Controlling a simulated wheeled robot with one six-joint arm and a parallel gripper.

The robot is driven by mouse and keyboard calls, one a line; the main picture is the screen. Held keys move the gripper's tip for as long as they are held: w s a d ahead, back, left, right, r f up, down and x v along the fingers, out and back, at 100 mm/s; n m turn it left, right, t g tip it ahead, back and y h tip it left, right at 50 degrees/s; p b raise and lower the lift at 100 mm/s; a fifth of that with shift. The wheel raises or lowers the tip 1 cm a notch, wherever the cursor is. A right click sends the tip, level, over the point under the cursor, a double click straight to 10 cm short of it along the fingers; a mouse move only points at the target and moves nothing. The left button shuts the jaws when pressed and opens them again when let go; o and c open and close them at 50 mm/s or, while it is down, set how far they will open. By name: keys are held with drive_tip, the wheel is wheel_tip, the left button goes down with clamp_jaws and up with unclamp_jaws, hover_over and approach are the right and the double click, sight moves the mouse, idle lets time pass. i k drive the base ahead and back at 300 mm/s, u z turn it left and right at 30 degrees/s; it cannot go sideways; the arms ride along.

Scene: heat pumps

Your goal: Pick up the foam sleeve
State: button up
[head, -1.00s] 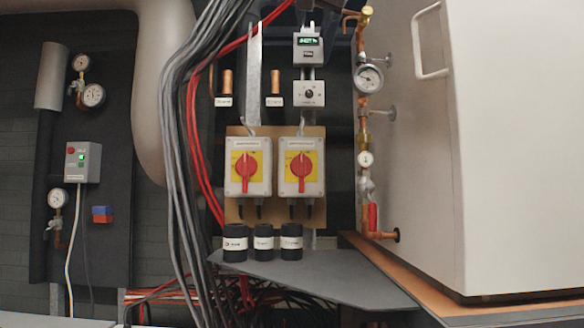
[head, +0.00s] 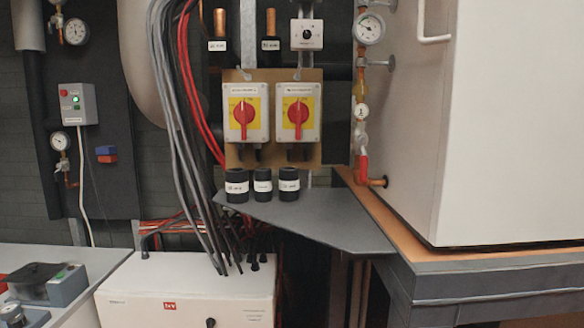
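Three short black sleeves with white labels stand upright side by side on a dark grey shelf (head: 320,222) in the head view: a left one (head: 237,196), a middle one (head: 262,195) and a right one (head: 289,194). They look like foam sleeves; their label text is too small to read surely. Two more black labelled sleeves sit higher, around copper pipe ends, one on the left (head: 218,58) and one on the right (head: 270,57). My gripper is not in view.
Two red-yellow rotary switches (head: 243,119) (head: 298,119) hang just above the shelf. Grey cables (head: 178,110) run down left of it to a white box (head: 188,296). A white cabinet (head: 510,120) and copper pipework (head: 360,110) stand to the right. The shelf front is clear.

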sight(236, 180)
drive_tip(key=k, duration=0.95)
